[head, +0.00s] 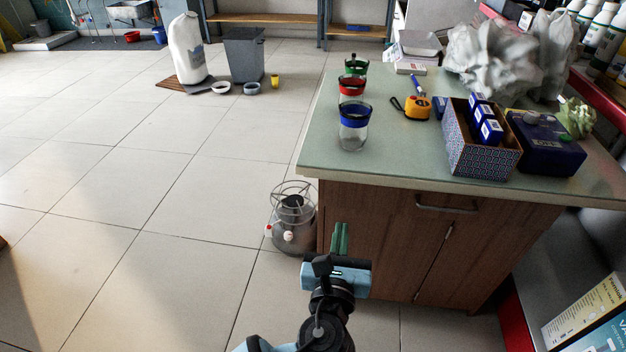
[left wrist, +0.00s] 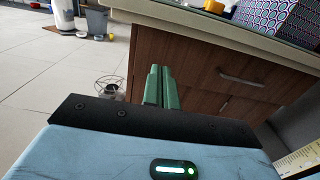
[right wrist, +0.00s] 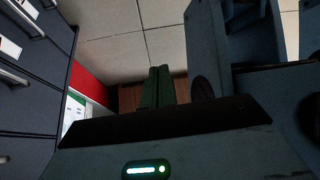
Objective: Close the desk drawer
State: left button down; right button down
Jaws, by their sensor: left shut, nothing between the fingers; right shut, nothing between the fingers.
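The desk (head: 340,165) has a pale green top and brown wooden fronts. Its drawer (head: 385,200) is in the upper front, with a grey bar handle (head: 447,209). The drawer front looks near flush with the desk; I cannot tell if a small gap is left. In the left wrist view the drawer front (left wrist: 200,55) and handle (left wrist: 242,79) are ahead of the fingers. My left gripper (head: 340,238) is shut and empty, in front of the desk's left part, below the drawer's height in the picture. My right gripper (right wrist: 158,87) is shut and empty, with brown wood (right wrist: 130,97) beyond it.
On the desk are several jars (head: 354,138), a tape measure (head: 417,107), a patterned box (head: 480,150) and plastic bags (head: 500,55). A wire-topped heater (head: 292,225) stands on the floor by the desk's left side. Dark drawers (right wrist: 25,90) show at left in the right wrist view.

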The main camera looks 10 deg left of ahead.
aim_at(347, 186)
pick_arm(q)
jog(key=shift+s, duration=0.1)
